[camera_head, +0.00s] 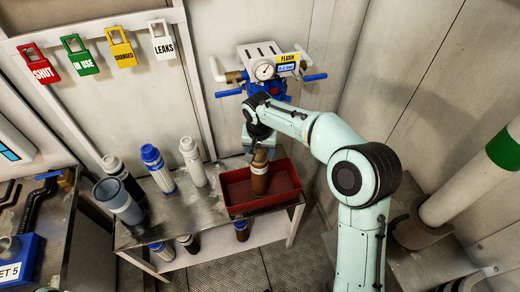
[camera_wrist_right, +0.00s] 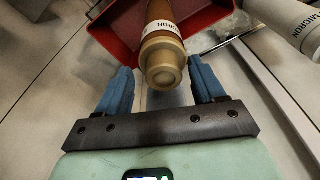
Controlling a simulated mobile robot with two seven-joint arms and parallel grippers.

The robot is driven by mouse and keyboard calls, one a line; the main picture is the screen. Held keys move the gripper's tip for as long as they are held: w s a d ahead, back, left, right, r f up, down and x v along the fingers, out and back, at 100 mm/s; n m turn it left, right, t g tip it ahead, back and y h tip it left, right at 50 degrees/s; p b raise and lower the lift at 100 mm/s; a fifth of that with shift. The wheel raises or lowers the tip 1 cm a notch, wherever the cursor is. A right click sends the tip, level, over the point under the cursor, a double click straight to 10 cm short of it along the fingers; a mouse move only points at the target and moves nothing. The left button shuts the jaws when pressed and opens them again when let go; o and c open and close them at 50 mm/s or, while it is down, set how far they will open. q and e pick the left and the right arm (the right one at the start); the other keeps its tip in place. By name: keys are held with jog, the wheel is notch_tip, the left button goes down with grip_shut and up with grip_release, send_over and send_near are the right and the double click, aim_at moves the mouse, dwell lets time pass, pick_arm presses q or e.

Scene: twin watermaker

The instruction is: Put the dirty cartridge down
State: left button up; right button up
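The dirty cartridge (camera_head: 260,175) is brown with a tan cap and stands roughly upright in the red tray (camera_head: 293,194). In the right wrist view the cartridge's cap (camera_wrist_right: 165,72) points towards the camera, with the red tray (camera_wrist_right: 112,32) behind it. My right gripper (camera_head: 257,150) is just above the cartridge. In the wrist view its blue fingers (camera_wrist_right: 161,76) are apart, one on each side of the cap, with a visible gap on both sides. My left gripper is not in view.
The blue filter unit with gauge (camera_head: 264,72) is behind my arm. More cartridges stand on the lower shelf.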

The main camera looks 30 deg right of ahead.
jog(key=shift+w, duration=0.1)
jog(key=shift+r, duration=0.45)
notch_tip(320, 180, up, 11)
jog(key=s+a+p, duration=0.1)
jog(key=shift+s+p, duration=0.25)
jog(key=shift+p, duration=0.1)
